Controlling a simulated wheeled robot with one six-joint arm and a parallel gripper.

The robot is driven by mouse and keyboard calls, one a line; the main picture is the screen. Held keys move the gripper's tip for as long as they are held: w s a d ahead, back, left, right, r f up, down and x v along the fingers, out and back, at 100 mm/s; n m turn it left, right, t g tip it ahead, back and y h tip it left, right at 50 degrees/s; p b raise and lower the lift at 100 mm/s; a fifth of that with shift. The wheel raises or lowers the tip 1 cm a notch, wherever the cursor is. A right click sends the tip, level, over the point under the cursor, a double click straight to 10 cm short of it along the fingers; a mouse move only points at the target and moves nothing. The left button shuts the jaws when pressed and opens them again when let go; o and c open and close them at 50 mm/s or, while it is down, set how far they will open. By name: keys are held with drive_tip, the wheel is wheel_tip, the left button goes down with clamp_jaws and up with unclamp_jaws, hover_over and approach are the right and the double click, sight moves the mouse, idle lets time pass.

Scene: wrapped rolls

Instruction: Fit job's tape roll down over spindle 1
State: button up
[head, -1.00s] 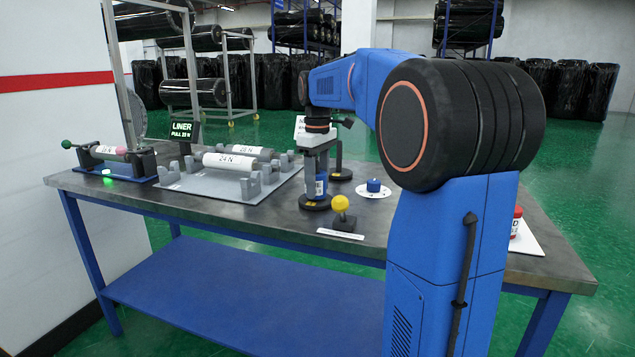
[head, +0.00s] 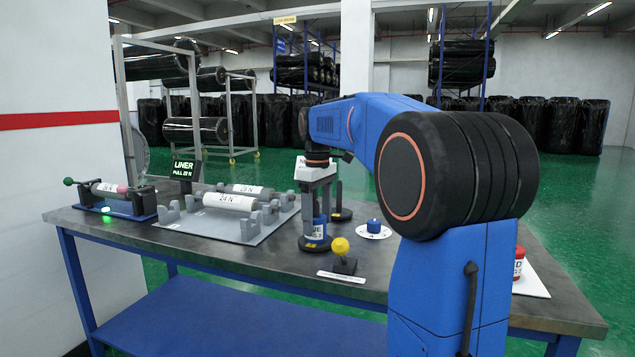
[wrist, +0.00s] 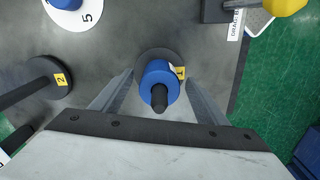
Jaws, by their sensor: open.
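The blue tape roll (wrist: 160,83) sits around the black post of spindle 1 (wrist: 160,101). The post pokes up through the roll's hole. Spindle 1's dark round base with a yellow tag "1" (wrist: 179,72) shows beside the roll. In the head view the roll (head: 319,228) is low on the spindle, close above the base (head: 313,244); a small gap there cannot be ruled out. My gripper (wrist: 161,95) is open, one finger on each side of the roll, with visible space on both sides in the wrist view. Its fingers partly hide the roll in the head view.
Spindle 2 (wrist: 30,88) stands bare close by. A white disc marked 5 (wrist: 88,17) holds another blue item (head: 374,225). A yellow ball knob (head: 340,245) stands near the front edge. Grey rollers (head: 230,202) on cradles and a lit LINER sign (head: 186,170) are at left.

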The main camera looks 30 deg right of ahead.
wheel_tip(320, 180, up, 15)
idle(0.4)
drive_tip(key=shift+s+f, duration=0.1)
idle(0.4)
